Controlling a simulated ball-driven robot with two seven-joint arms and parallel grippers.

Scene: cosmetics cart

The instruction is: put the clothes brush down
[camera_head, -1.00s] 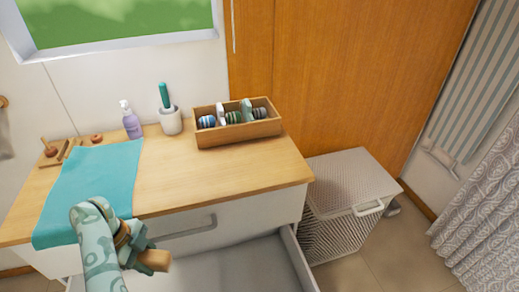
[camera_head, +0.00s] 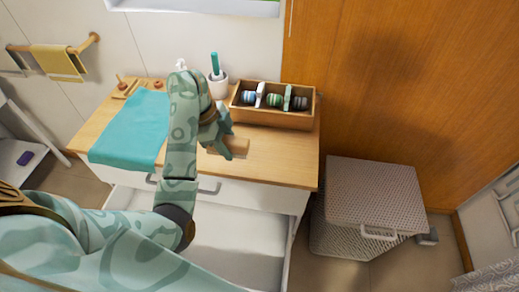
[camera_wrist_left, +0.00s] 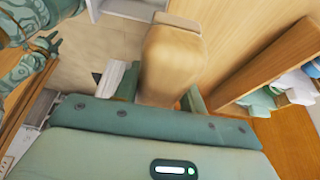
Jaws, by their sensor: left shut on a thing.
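The clothes brush (camera_head: 233,146) shows as a pale wooden block in the head view, over the wooden top of the drawer cabinet (camera_head: 277,166). My left gripper (camera_head: 222,141) is shut on it, and the brush sticks out to the right. In the left wrist view the brush (camera_wrist_left: 172,62) stands between the fingers of my left gripper (camera_wrist_left: 160,92). A shadow lies close to the brush. I cannot tell whether it touches the top. Its bristles are not seen. I do not make out my right gripper.
A wooden box (camera_head: 272,118) with several small items stands behind the brush. A white cup (camera_head: 218,88) with a green-handled tool is at its left. A teal cloth (camera_head: 128,132) covers the left part. The drawer (camera_head: 235,245) is open below. A wicker hamper (camera_head: 372,200) stands right.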

